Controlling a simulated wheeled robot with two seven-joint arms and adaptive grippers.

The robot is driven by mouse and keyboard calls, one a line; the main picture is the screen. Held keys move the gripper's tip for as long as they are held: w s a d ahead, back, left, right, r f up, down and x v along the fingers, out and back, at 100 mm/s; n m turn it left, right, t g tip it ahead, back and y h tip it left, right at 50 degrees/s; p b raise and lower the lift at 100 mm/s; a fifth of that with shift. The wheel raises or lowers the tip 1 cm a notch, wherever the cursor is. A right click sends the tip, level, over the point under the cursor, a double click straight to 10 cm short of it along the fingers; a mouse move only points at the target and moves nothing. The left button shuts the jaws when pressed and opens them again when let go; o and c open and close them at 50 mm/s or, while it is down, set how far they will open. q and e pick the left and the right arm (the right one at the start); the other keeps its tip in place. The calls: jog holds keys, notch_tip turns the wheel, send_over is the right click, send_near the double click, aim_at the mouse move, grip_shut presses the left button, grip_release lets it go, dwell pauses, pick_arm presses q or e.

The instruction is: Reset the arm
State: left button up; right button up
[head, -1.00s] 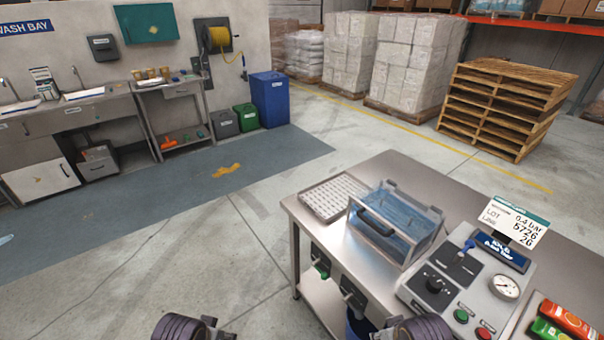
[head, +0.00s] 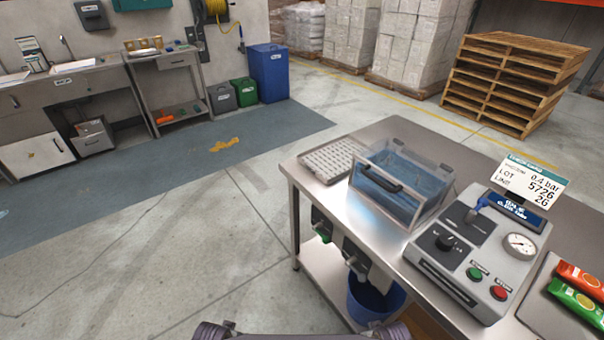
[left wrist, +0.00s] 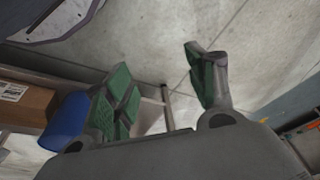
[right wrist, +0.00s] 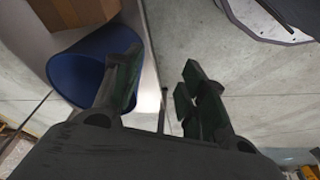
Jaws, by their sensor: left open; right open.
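My left gripper (left wrist: 165,95) is open and empty in the left wrist view, with its green-padded fingers spread apart above the concrete floor. My right gripper (right wrist: 155,90) is open and empty in the right wrist view, also with nothing between its fingers. In the head view only small parts of my arms show at the bottom edge, and the gripper fingers are out of that picture.
The steel table (head: 330,193) holds a clear-walled water tank (head: 372,188), a control panel (head: 440,268) and packets (head: 575,302). A blue bin (head: 372,300) stands under it and shows beside my right gripper (right wrist: 75,70). The floor at left is open.

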pick_arm(q)
jog(key=s+a+f+b, duration=0.1)
jog(key=s+f+b, duration=0.2)
jog(key=f, duration=0.6)
jog(key=s+a+f+b, duration=0.1)
jog(key=s+f+b, duration=0.2)
jog(key=f, duration=0.6)
jog(key=s+f+b, duration=0.3)
jog(key=f+b, duration=0.1)
jog(key=f, duration=0.5)
pick_arm(e)
jog(key=s+d+f, duration=0.1)
jog(key=s+f, duration=0.3)
jog(key=f, duration=1)
jog(key=s+d+f, duration=0.1)
jog(key=s+f, duration=0.4)
jog(key=f, duration=0.8)
pick_arm(q)
jog(key=s+a+r+g+p, duration=0.2)
jog(key=s+r+p, duration=1.2)
jog(key=p, duration=1.2)
jog(key=s, duration=0.3)
jog(key=shift+r, duration=0.35)
pick_arm(e)
jog(key=s+d+r+g, duration=0.2)
jog(key=s+r, duration=1.2)
jog(key=s, duration=0.3)
jog(key=shift+r, duration=0.35)
